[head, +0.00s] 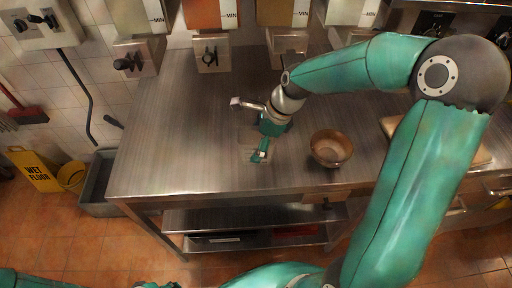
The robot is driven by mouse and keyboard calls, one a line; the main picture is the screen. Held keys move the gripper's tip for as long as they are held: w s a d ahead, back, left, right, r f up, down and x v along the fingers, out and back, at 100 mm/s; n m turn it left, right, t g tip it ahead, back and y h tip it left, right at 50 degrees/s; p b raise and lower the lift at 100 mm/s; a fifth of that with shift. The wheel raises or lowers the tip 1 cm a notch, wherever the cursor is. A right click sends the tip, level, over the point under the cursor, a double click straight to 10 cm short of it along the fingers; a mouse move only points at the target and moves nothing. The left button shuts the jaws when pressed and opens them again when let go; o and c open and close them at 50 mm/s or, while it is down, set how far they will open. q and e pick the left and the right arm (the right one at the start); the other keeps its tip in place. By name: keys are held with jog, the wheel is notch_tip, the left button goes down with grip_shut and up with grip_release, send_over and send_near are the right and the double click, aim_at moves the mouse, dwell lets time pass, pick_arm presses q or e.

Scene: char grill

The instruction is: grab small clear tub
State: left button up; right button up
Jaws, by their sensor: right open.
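A small clear tub (246,154) shows only as a faint squarish outline on the steel table, at the lower finger of my right gripper (248,129). That gripper is open, with its fingers spread, one toward the back left and one over the tub. The finger covers part of the tub, and I cannot tell whether they touch. Teal parts of mine show at the bottom left edge; the left gripper's jaws cannot be made out there.
A brown bowl (331,148) stands on the steel table (180,130), right of the right gripper. A cutting board (483,155) lies farther right, partly behind my arm. Dispensers (210,55) line the back wall. The table's left part is clear.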

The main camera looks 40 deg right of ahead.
jog(key=c, duration=1.3)
jog(key=shift+r, duration=0.15)
